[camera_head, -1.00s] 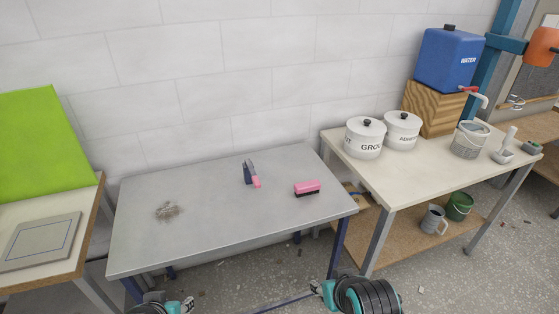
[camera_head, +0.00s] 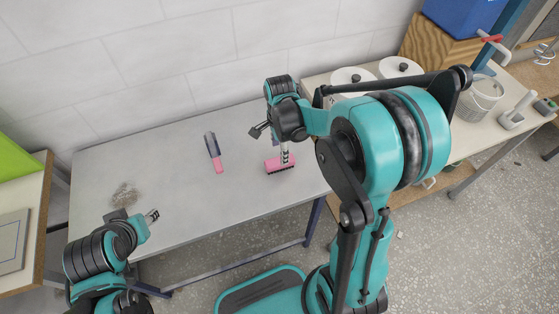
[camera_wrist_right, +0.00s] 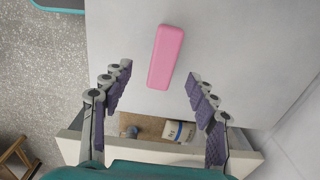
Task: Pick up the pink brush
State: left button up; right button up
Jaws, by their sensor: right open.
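The pink brush (camera_head: 279,166) is a pink block with a dark bristled underside, lying on the grey table towards its right end. In the right wrist view the pink brush (camera_wrist_right: 166,55) shows from above as a long pink bar. My right gripper (camera_head: 285,156) is over it, pointing down; the arm partly hides that area. In the wrist view its fingers (camera_wrist_right: 159,78) are spread on either side of the near end of the brush, not closed on it. My left gripper (camera_head: 150,215) is over the table's front left; its fingers are too small to judge.
A small tangled pile (camera_head: 124,194) lies at the left. The wall stands behind. White pots (camera_head: 352,76) stand on the table to the right.

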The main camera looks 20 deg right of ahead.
notch_tip(320, 180, down, 3)
jog(key=shift+w+d+f+b, duration=0.1)
jog(key=shift+b, duration=0.5)
jog(key=f, duration=0.1)
jog(key=f+b, duration=0.1)
jog(key=f, duration=0.1)
jog(key=f+b, duration=0.1)
jog(key=shift+w+f, duration=0.25)
jog(key=shift+f, duration=0.1)
jog(key=shift+r, duration=0.15)
jog(key=c, duration=1.3)
